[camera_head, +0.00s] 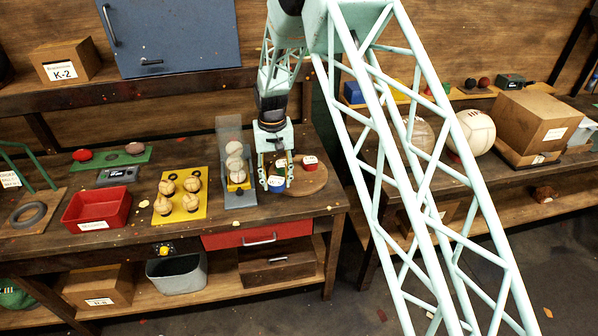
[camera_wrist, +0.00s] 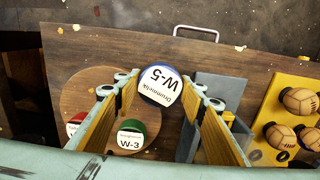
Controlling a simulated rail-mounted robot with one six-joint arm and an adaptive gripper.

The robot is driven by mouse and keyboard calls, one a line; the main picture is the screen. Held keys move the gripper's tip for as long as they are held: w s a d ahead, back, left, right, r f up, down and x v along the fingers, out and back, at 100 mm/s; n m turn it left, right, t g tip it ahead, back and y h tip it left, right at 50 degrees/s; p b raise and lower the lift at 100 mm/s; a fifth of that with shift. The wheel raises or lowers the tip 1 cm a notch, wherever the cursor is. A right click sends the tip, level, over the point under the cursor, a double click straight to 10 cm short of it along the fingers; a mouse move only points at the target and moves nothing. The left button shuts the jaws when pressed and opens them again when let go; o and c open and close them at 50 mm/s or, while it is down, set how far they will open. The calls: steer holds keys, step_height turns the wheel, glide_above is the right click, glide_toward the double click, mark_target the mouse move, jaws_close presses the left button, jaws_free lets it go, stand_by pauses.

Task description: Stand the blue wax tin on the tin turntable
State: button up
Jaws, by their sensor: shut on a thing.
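My gripper (camera_head: 274,174) is shut on the blue wax tin (camera_wrist: 160,85), which has a white lid label reading W-5. In the head view the blue tin (camera_head: 277,184) shows low between the fingers, by the left edge of the round wooden tin turntable (camera_head: 308,182). In the wrist view the turntable (camera_wrist: 88,100) lies to the left of the tin. I cannot tell whether the tin touches anything below. A green tin labelled W-3 (camera_wrist: 132,135) and a red tin (camera_wrist: 75,124) stand on the turntable; the red one (camera_head: 310,162) also shows in the head view.
A grey stand with a clear panel (camera_head: 238,185) holds balls close to the gripper's left. Beyond it are a yellow tray of balls (camera_head: 180,197) and a red bin (camera_head: 97,209).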

steer(key=p, duration=0.1)
glide_above(299, 177)
steer(key=shift+s+a+f, duration=0.15)
steer(key=shift+s+f, duration=0.25)
steer(key=shift+f, duration=0.25)
steer(key=shift+w, duration=0.2)
steer(key=shift+w+d+f, duration=0.15)
steer(key=shift+w+d, duration=0.05)
steer(key=shift+d, duration=0.05)
steer(key=shift+f, duration=1.65)
steer(key=shift+f, duration=0.15)
steer(key=shift+c, duration=0.2)
steer(key=o, duration=0.9)
steer(key=shift+r+p, duration=0.2)
steer(key=shift+p, duration=0.1)
